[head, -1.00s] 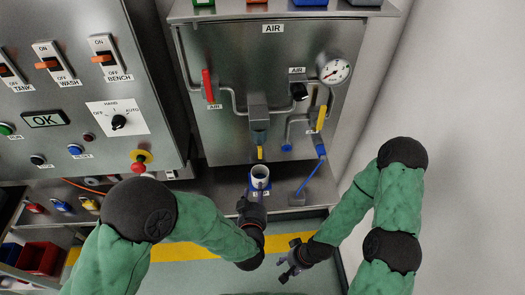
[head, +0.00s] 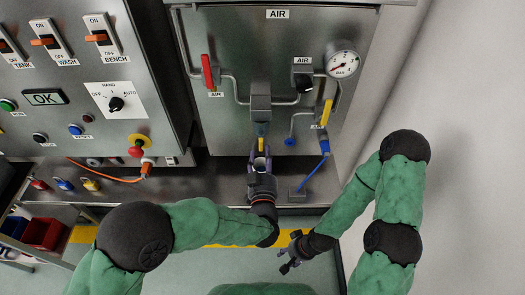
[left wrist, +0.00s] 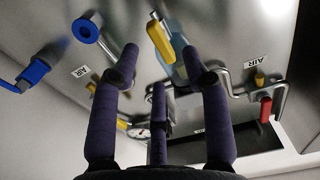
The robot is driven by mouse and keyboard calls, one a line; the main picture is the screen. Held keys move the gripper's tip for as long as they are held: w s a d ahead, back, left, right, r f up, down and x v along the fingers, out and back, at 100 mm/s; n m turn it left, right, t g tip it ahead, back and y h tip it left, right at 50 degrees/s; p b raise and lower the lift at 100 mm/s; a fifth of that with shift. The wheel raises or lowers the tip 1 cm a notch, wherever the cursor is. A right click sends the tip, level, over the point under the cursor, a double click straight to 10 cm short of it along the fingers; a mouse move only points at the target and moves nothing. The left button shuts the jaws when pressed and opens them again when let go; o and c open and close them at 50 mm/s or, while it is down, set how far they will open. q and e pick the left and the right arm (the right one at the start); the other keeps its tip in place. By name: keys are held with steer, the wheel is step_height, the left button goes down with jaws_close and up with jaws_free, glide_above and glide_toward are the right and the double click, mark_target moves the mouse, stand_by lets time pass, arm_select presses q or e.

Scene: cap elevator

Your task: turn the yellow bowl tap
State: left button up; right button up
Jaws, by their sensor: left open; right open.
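The yellow tap lever (head: 261,143) hangs below a small steel box on the panel, with its lower part hidden by my left gripper. My left gripper (head: 261,160) is open just below the lever. In the left wrist view a yellow lever (left wrist: 161,41) shows ahead, between and beyond the spread fingers (left wrist: 162,65), with a pale blue surface behind it. I cannot tell whether a finger touches it. My right gripper (head: 289,262) is open and empty, low over the floor at the right.
A red lever (head: 208,72) is up-left, another yellow lever (head: 326,113) right, and a pressure gauge (head: 343,61) above that. A blue hose (head: 312,174) runs down at the right. The switch panel (head: 75,75) stands left. The floor in front is clear.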

mark_target(262, 146)
arm_select(q)
steer(key=shift+w+b, duration=0.35)
steer(key=shift+w, duration=1.4)
jaws_close()
